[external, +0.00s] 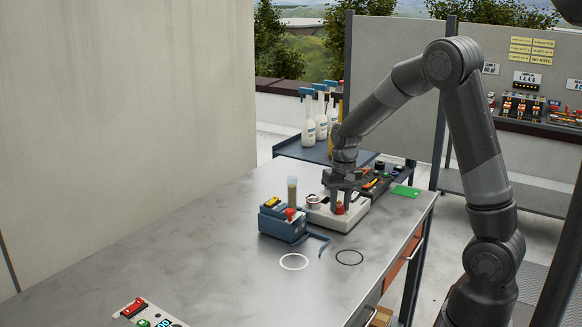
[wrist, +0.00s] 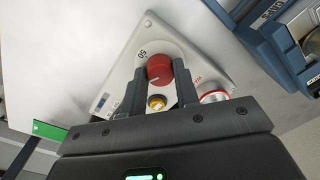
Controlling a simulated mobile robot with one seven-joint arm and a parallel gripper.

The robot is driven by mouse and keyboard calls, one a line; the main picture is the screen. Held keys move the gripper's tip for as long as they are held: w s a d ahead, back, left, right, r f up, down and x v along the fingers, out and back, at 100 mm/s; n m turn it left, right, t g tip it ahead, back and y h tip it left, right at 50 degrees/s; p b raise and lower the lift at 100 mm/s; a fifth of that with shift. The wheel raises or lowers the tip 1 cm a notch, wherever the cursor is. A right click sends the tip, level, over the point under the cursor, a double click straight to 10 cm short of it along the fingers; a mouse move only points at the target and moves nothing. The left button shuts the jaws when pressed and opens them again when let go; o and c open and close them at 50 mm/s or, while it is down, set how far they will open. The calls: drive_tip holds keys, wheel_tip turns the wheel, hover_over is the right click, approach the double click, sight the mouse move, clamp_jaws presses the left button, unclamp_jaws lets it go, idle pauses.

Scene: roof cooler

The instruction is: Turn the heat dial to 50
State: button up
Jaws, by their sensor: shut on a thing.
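The heat dial is a red knob (wrist: 160,70) on a white device (wrist: 127,66); a "50" mark shows beside the knob in the wrist view. My gripper (wrist: 157,82) is shut on the red knob, with one finger on each side of it. A small white line shows on the knob, but I cannot tell what value it points to. In the external view, my gripper (external: 344,200) points down over the white device (external: 335,218), and the red knob (external: 340,209) shows at its fingertips.
A blue device (external: 282,228) with a tube stands left of the white one. White and black rings (external: 294,262) lie in front.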

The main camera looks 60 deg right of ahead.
sight(341, 207)
drive_tip(key=m, duration=0.5)
drive_tip(key=shift+m, duration=0.3)
drive_tip(key=m, duration=0.5)
drive_tip(key=shift+a+m, duration=0.1)
drive_tip(key=shift+m, duration=0.2)
drive_tip(key=o, duration=1)
drive_tip(key=r, duration=1)
drive_tip(key=shift+s+r, duration=0.2)
drive_tip(key=shift+r, duration=0.2)
